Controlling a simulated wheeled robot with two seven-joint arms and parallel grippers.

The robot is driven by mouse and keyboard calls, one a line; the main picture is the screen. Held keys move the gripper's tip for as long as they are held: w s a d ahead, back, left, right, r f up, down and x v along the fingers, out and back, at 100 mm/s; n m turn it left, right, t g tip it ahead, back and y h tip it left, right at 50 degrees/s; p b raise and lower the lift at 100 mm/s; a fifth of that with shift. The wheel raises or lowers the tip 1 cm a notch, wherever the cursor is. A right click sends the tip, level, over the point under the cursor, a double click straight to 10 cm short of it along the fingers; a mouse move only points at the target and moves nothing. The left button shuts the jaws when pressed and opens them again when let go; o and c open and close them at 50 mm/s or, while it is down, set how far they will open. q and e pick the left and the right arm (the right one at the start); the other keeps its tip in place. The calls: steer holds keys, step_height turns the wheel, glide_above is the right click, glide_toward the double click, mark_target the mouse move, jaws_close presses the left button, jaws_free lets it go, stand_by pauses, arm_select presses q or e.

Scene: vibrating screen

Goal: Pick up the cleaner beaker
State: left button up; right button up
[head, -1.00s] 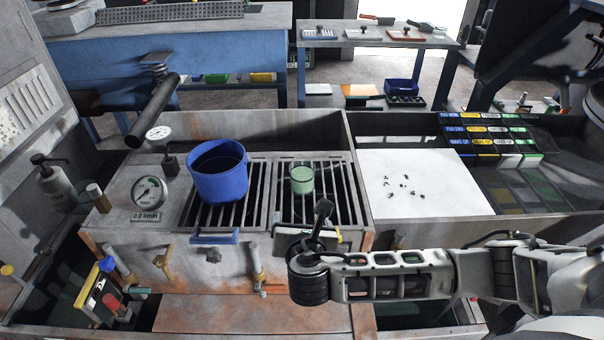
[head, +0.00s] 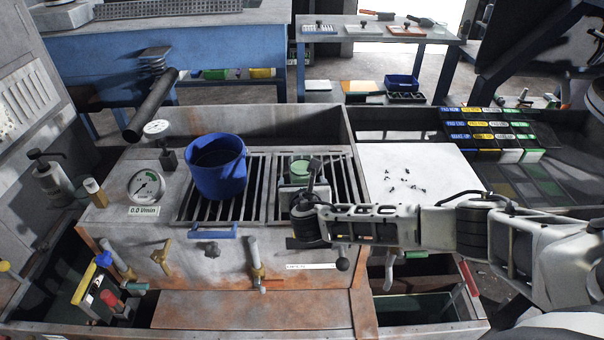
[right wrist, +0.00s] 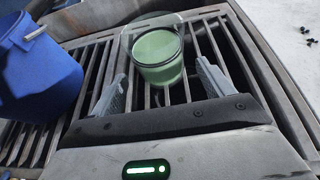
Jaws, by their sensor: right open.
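The beaker of green cleaner (head: 299,168) stands upright on the right-hand grate, partly hidden by my right gripper in the head view. In the right wrist view the beaker (right wrist: 158,54) is a clear glass with green content, just beyond the fingertips and roughly centred between them. My right gripper (right wrist: 160,85) is open and empty, its two grey fingers apart on either side in front of the beaker. In the head view the right gripper (head: 299,185) is at the near side of the beaker. My left gripper is not in view.
A blue bucket (head: 218,176) stands on the left grate (head: 196,208), close to the left of the beaker. A pressure gauge (head: 146,187) is further left. A white board (head: 430,165) with small dark bits lies to the right.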

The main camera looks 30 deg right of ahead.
mark_target(303, 181)
steer(key=x, duration=0.3)
steer(key=shift+w+d, duration=0.1)
steer(key=shift+c, duration=0.3)
steer(key=c, duration=1.1)
